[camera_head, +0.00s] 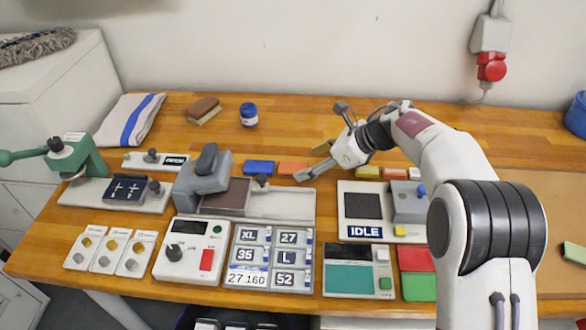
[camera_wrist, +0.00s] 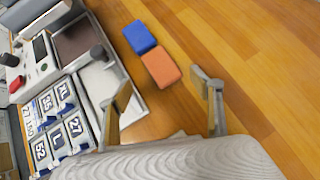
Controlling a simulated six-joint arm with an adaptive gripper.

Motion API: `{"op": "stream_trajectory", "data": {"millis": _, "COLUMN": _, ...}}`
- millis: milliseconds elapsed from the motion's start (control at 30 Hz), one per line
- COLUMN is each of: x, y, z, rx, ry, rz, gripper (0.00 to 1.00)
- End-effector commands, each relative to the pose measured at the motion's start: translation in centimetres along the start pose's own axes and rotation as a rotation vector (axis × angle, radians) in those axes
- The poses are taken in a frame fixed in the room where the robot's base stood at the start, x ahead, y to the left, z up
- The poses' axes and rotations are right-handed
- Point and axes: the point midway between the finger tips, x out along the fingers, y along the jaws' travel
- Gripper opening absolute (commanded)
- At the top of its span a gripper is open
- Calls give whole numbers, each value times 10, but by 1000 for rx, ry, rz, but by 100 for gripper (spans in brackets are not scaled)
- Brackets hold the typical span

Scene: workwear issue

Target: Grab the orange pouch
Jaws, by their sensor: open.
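The orange pouch (camera_head: 293,169) lies flat on the wooden table, just behind the pale tray of the grey press. In the wrist view the orange pouch (camera_wrist: 161,67) shows in full, ahead of the fingers and roughly between their lines. My gripper (camera_head: 311,161) is open and empty, close to the right end of the pouch in the head view. In the wrist view my gripper (camera_wrist: 163,92) has its two fingers spread apart, with bare wood between them. The fingers do not visibly touch the pouch.
A blue pouch (camera_head: 259,168) lies right beside the orange one on its left. The grey press (camera_head: 205,180) and its tray (camera_head: 288,205) stand in front. Several small coloured blocks lie right of my gripper. The table behind, near the blue-lidded jar (camera_head: 249,115), is mostly clear.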

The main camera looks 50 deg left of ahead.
Motion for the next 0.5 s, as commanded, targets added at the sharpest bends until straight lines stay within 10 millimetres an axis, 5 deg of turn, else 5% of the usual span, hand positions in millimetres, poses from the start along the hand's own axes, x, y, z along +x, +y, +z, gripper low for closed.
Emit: {"op": "stream_trajectory", "data": {"millis": 500, "x": 40, "y": -3, "z": 3, "rx": 0, "ry": 1, "rz": 2, "gripper": 65}}
